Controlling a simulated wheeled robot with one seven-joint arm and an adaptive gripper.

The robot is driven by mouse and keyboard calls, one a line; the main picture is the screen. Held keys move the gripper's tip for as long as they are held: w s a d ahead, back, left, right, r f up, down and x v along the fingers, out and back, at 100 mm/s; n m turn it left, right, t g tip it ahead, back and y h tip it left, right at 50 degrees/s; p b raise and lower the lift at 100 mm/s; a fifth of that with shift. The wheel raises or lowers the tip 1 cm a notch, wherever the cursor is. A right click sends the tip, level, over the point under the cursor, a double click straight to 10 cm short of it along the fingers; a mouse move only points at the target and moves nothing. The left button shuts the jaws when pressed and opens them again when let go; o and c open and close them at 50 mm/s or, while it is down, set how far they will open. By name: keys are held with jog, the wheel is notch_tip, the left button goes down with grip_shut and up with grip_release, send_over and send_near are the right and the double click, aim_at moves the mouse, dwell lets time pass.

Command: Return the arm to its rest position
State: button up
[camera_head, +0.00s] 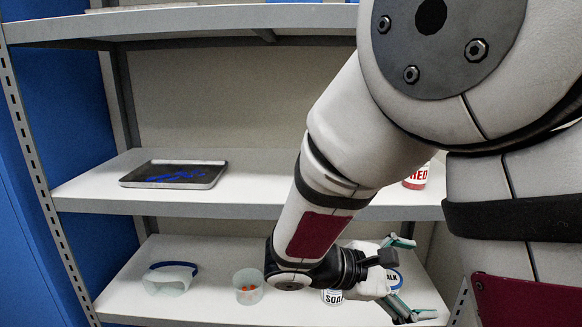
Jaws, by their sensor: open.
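My arm reaches down from the upper right across the shelving, with its wrist over the lower shelf. My gripper (406,277) is at the lower right, above or within the lower shelf space. Its fingers are spread apart and I see nothing held between them. I cannot tell whether the gripper touches either one.
The middle shelf (90,187) holds a dark tray (212,174) with blue items and a jar marked "RED" (417,178), partly behind my arm. On the lower shelf (215,303) are face-shield-like goggles (170,279) and a clear cup (248,295) with orange pieces. Metal uprights flank the shelves.

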jog(key=s+d+r+m+g+y, duration=0.2)
jog(key=s+m+y, duration=0.2)
jog(key=s, duration=0.4)
jog(key=s+d+r+m+g+y, duration=0.2)
jog(key=s+m+g+y, duration=0.15)
jog(key=s, duration=0.55)
jog(key=s+a+m+t+y, duration=0.3)
jog(key=s+a+m+y, duration=0.35)
jog(key=s, duration=0.35)
notch_tip(320, 180, up, 30)
jog(key=t+p, duration=0.4)
jog(key=p, duration=2.3)
jog(key=shift+f+n, duration=0.2)
jog(key=shift+n, duration=0.2)
jog(key=shift+d, duration=0.1)
jog(key=shift+c, duration=0.5)
